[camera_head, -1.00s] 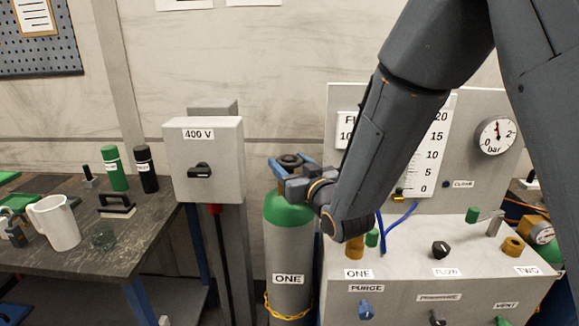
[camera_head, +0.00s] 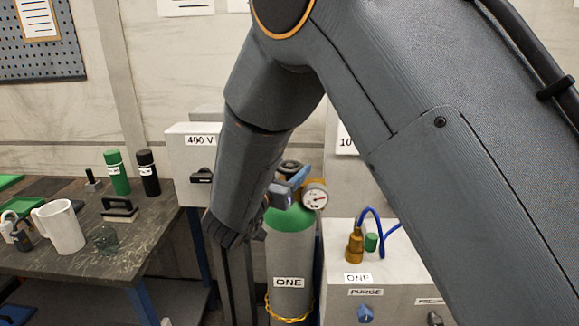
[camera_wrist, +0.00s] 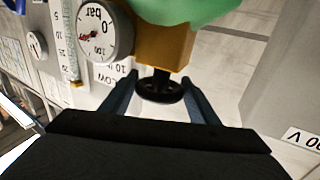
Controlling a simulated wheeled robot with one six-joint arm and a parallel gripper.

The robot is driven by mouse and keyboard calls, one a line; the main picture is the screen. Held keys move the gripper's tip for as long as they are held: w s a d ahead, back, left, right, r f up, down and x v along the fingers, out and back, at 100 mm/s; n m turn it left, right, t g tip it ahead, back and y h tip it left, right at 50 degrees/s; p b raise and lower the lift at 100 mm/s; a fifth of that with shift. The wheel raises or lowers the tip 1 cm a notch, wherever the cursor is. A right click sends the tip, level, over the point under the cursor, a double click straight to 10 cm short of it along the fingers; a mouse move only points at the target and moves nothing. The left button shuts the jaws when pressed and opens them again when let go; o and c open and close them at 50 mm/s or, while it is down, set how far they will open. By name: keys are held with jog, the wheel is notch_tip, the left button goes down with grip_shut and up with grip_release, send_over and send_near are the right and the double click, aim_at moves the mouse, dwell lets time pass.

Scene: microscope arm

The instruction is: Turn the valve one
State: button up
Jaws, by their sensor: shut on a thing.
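The cylinder labelled ONE (camera_head: 290,255) is grey with a green top and stands upright left of the panel box. Its valve has a black handwheel (camera_head: 290,166) on top and a round gauge (camera_head: 315,197) at its right. My gripper (camera_head: 297,177) reaches the handwheel from the front left, with blue fingers at its sides. In the wrist view, my gripper (camera_wrist: 160,84) has one finger on each side of the black handwheel (camera_wrist: 160,90) and is shut on it. The brass valve body (camera_wrist: 163,47) and gauge (camera_wrist: 103,30) show beyond. My arm hides much of the panel.
The 400 V switch box (camera_head: 190,160) is close left of the cylinder, partly behind my forearm. The panel box (camera_head: 350,290) with knobs and a blue hose (camera_head: 376,220) stands close right. A workbench (camera_head: 90,255) with a white jug (camera_head: 60,227) is at the left.

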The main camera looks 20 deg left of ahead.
aim_at(280, 173)
jog(key=shift+a+m+g+h+p, duration=0.15)
jog(key=shift+m+g+h, duration=0.15)
jog(key=shift+m+h, duration=0.55)
jog(key=shift+m+g+h+p, duration=0.15)
jog(key=shift+m+g+h, duration=0.25)
jog(key=shift+h, duration=0.75)
jog(key=shift+r+m, duration=0.15)
jog(key=shift+m, duration=0.1)
jog(key=o, duration=1.1)
jog(key=shift+c, duration=0.2)
jog(key=shift+b+v, duration=1.2)
jog(key=shift+v, duration=2.7)
jog(key=shift+a, duration=0.1)
